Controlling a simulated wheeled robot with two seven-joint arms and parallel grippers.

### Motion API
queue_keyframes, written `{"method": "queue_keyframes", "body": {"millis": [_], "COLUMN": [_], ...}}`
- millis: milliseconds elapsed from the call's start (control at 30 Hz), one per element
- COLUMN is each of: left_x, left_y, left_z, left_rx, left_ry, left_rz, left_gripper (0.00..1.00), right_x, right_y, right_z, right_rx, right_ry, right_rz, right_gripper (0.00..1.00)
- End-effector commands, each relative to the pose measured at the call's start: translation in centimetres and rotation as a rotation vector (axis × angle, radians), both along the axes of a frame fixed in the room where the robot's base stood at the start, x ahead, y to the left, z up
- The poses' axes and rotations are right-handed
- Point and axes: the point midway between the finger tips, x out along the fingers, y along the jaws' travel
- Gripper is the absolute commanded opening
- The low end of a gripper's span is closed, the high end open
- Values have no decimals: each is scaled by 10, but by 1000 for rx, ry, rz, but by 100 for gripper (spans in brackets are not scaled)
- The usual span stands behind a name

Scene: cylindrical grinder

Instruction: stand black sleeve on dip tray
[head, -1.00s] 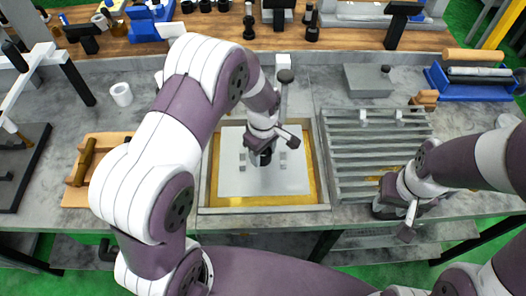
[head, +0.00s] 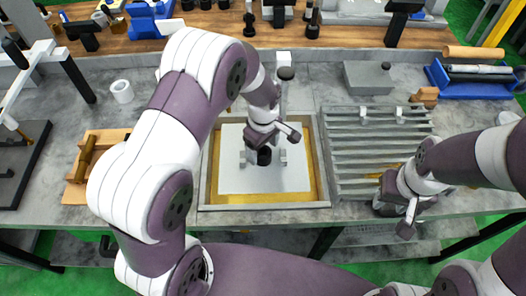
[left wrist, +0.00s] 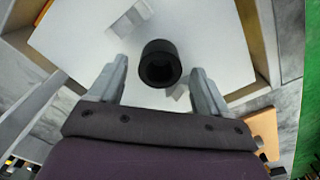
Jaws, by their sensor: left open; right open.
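The black sleeve (head: 264,156) stands upright on the pale plate in the dip tray (head: 265,207), a shallow box with a yellow floor. In the left wrist view the sleeve (left wrist: 160,64) shows its dark round opening, near the middle of the plate. My left gripper (head: 264,152) is over the tray and open. Its two fingers (left wrist: 158,88) lie on either side of the sleeve, with a gap on both sides. My right gripper (head: 399,205) is open near the bench's front edge, by the slatted rack, and looks empty.
A slatted grey rack (head: 375,165) stands right of the tray. A wooden holder (head: 95,165) and a white ring (head: 122,92) lie to the left. A grey block (head: 381,78) and a blue stand (head: 470,88) are at the back right.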

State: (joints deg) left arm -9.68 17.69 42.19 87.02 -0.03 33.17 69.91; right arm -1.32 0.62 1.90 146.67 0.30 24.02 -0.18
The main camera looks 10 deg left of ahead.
Motion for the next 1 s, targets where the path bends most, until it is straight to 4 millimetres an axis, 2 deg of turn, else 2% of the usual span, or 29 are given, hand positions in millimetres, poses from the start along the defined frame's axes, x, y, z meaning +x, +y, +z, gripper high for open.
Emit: {"method": "queue_keyframes", "body": {"millis": [200, 300, 467, 567, 700, 800, 900, 1000], "left_x": [1, 1, -4, -29, -83, -116, -134, -138], "left_y": [0, 0, 3, 19, 43, 53, 57, 58], "left_z": [57, 78, 95, 100, 100, 97, 95, 94], "left_rx": [-1, -1, -1, -2, 18, 40, 56, 59], "left_ry": [-5, -4, -5, -28, -79, -102, -113, -113], "left_rz": [0, 0, -43, -257, -682, -916, -1041, -1075], "left_gripper": [77, 77, 77, 77, 77, 77, 77, 77], "right_x": [0, 0, 0, 0, 0, 0, 0, 0], "right_y": [0, 0, 0, 0, 0, 0, 0, 0], "right_z": [-13, -16, -17, -16, -16, -16, -16, -16], "right_rx": [0, 0, 0, 0, 0, 0, 0, 0], "right_ry": [0, 0, 0, 0, 0, 0, 0, 0], "right_rz": [0, 0, 0, 0, 0, 0, 0, 0], "right_gripper": [43, 43, 43, 43, 43, 43, 43, 43]}}
